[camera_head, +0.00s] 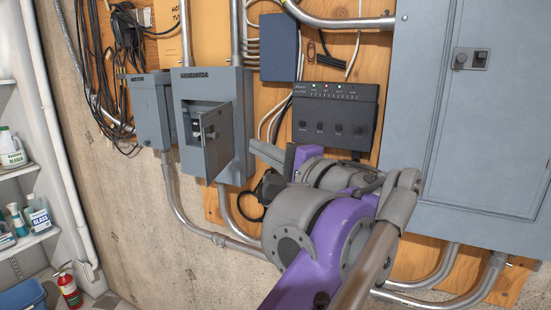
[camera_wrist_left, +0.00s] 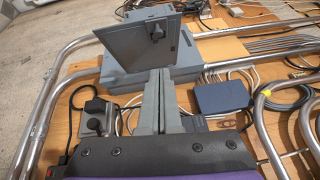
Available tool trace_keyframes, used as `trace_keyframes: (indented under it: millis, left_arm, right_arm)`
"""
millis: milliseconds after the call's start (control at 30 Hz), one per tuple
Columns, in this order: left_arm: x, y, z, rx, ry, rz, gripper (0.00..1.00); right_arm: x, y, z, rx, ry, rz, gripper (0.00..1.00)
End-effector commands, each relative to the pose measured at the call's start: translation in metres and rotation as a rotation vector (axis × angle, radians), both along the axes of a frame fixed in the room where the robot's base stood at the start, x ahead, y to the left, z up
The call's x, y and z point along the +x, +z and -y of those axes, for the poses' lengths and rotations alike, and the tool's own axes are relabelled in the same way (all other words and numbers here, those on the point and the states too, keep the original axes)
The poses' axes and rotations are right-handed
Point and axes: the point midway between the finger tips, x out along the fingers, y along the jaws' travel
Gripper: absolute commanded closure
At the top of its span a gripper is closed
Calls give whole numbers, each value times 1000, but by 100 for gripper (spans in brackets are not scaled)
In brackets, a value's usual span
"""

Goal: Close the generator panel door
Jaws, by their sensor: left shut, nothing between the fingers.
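The grey generator panel (camera_head: 240,105) is mounted on the plywood wall, left of centre in the head view. Its small door (camera_head: 217,145) stands open, swung out from the box, and part of the interior shows behind it. In the left wrist view the door (camera_wrist_left: 130,50) stands out from the panel, with a dark latch (camera_wrist_left: 157,30) on its face. My left gripper (camera_head: 256,148) is shut and empty, just right of the panel. In the left wrist view its fingers (camera_wrist_left: 158,80) point toward the door's lower edge; I cannot tell whether they touch. My right gripper is not in view.
A smaller grey box (camera_head: 152,110) is left of the panel. A black control unit (camera_head: 335,118) and a blue box (camera_head: 279,47) are to its right. A large grey cabinet (camera_head: 480,130) fills the right side. Conduits (camera_head: 185,207) and cables run around them.

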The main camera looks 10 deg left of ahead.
Motion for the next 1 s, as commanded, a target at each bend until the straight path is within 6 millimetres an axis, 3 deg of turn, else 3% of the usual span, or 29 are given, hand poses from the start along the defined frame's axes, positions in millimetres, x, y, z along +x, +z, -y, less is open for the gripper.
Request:
trace_keyframes:
  millis: [167,400,1000]
  left_arm:
    - [26,3,-28,1,4,-1,100]
    - [24,5,-58,1,1,-1,100]
    - [22,6,-68,0,-4,0,100]
  right_arm:
    - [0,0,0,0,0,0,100]
    - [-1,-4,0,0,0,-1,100]
    - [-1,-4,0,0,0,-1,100]
